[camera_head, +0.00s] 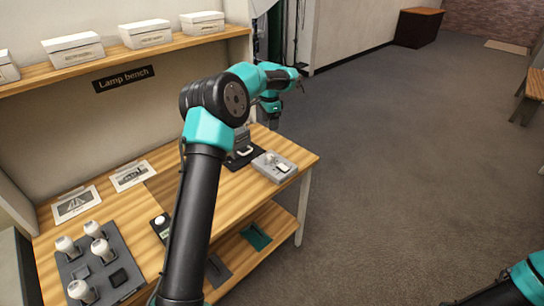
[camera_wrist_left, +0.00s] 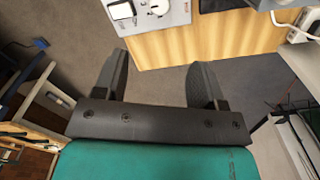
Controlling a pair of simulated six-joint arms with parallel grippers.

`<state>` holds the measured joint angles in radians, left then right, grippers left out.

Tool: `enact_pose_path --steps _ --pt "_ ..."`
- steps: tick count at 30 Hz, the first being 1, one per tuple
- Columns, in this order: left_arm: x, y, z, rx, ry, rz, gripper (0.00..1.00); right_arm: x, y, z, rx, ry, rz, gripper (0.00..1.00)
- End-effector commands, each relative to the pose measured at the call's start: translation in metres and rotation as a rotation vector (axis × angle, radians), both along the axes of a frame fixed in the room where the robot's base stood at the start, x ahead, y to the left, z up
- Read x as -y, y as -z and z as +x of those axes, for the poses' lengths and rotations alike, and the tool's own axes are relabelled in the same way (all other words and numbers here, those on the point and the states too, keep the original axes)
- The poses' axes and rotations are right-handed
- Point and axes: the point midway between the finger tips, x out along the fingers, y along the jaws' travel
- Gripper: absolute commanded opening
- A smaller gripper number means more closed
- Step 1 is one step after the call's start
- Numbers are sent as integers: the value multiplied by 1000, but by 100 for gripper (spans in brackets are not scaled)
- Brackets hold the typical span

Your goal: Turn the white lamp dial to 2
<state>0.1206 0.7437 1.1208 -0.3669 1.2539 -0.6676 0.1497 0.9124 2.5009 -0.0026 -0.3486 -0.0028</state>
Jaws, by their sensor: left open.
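A grey control box (camera_head: 268,171) with white parts on top sits at the right end of the wooden bench. In the left wrist view the grey box (camera_wrist_left: 180,14) is cut by the top edge. It carries a white round knob (camera_wrist_left: 159,7), which looks like the dial, beside a white rocker-like part (camera_wrist_left: 122,10). The dial's setting and numbers are unreadable. My left gripper (camera_head: 272,121) is beyond the bench's far right end, apart from the box. In the wrist view its fingers (camera_wrist_left: 160,82) are spread and empty, with floor between them.
A dark tray (camera_head: 130,262) with several white bulb-like objects stands at the bench's left. A small black device with a white knob (camera_head: 160,219) is near the middle. White boxes (camera_head: 146,34) line the shelf above.

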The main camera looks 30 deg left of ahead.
Motion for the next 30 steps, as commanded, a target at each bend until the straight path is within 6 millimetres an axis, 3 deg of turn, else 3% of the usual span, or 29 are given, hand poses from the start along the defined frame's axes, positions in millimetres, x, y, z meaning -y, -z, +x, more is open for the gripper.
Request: enact_pose_path --steps 8,30 --pt "0 32 -1 -4 -1 -1 64 0 0 0 0 0 0 0" --pt "0 154 0 -2 -2 -1 64 0 0 0 0 0 0 0"
